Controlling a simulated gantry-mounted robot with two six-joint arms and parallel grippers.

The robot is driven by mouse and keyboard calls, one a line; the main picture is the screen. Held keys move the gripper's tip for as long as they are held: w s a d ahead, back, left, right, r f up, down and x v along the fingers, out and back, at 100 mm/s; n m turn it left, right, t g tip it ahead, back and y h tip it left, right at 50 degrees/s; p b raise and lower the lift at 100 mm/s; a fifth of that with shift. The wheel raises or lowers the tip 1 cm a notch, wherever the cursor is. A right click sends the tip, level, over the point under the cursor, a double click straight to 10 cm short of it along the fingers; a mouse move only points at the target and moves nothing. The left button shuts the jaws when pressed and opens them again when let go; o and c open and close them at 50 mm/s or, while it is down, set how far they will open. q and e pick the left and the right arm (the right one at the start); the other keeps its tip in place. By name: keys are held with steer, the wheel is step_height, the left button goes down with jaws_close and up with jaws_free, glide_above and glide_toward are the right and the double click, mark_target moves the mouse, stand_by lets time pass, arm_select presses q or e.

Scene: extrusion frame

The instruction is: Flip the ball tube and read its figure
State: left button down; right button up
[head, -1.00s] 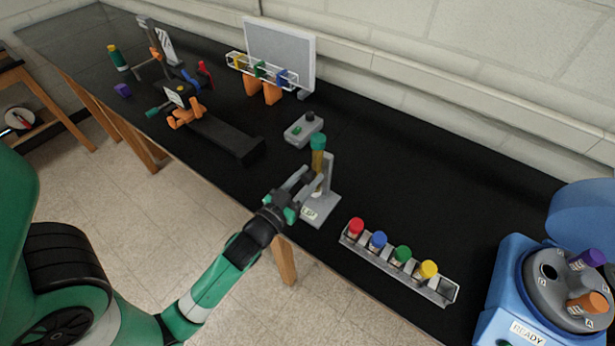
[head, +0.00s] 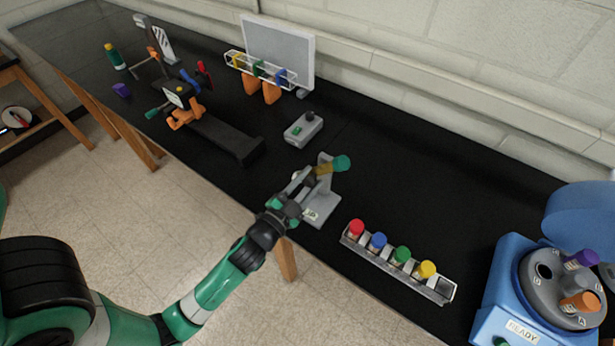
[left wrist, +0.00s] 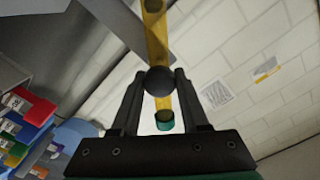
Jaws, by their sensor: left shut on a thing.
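The ball tube is yellow with a teal cap (head: 341,163). In the head view it lies tilted, close to level, with the cap end pointing right. It is mounted on a grey stand (head: 326,203) with a small label on its base. My left gripper (head: 308,178) is at the tube's mount. In the left wrist view its fingers close on a dark round knob (left wrist: 160,80) in front of the tube (left wrist: 155,30), whose teal cap (left wrist: 165,122) shows below between the fingers. The label's figure is too small to read. My right gripper is not in view.
A rack (head: 395,265) with red, blue, green and yellow capped tubes stands right of the stand. A blue centrifuge (head: 505,300) marked READY is at far right. The back right tabletop is clear.

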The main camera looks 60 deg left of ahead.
arm_select(q)
steer(key=m+p, duration=0.1)
steer(key=m, duration=0.2)
steer(key=shift+r+m, duration=0.1)
steer(key=shift+m, duration=0.2)
steer(key=shift+d+m+p, duration=0.1)
steer(key=shift+m+p, duration=0.3)
steer(key=shift+m, duration=1.3)
steer(key=shift+c, duration=2.2)
jaws_free()
steer(key=shift+f, duration=0.2)
